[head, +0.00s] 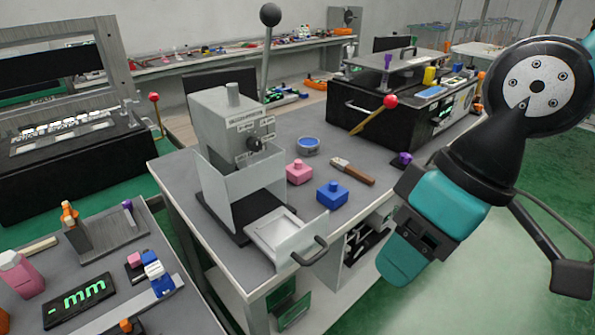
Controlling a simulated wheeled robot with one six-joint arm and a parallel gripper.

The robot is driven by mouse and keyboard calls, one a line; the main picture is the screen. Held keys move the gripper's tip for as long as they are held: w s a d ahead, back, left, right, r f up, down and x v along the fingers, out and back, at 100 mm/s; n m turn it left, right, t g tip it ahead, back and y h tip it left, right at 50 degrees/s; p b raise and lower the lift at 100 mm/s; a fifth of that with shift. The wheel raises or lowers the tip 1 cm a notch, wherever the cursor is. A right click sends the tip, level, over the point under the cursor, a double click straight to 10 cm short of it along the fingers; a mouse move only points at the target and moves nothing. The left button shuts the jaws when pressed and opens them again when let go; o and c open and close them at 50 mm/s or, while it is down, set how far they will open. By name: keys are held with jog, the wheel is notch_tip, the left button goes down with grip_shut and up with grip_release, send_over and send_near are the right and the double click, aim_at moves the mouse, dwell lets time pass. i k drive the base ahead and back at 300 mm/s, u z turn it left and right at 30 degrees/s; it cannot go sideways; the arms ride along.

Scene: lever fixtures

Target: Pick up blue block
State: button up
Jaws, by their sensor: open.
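The blue block (332,195) sits upright on the grey bench top, near its right front edge. It has a small knob on top and nothing covers it. My gripper (420,235) is at the end of the teal and black arm on the right. It is open and appears empty, to the right of the blue block and apart from it in the picture. Its fingertips are hard to make out from this angle.
A pink block (299,173) stands just behind left of the blue one. A wooden-handled tool (353,172) and a blue round container (308,146) lie behind. A grey lever machine (232,140) with a clear guard and a handled tray (285,233) stands left. A red-knobbed lever (375,115) rises behind.

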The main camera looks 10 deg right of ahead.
aim_at(332, 200)
jog(key=u, duration=0.8)
jog(key=i, duration=0.4)
jog(key=z, duration=0.35)
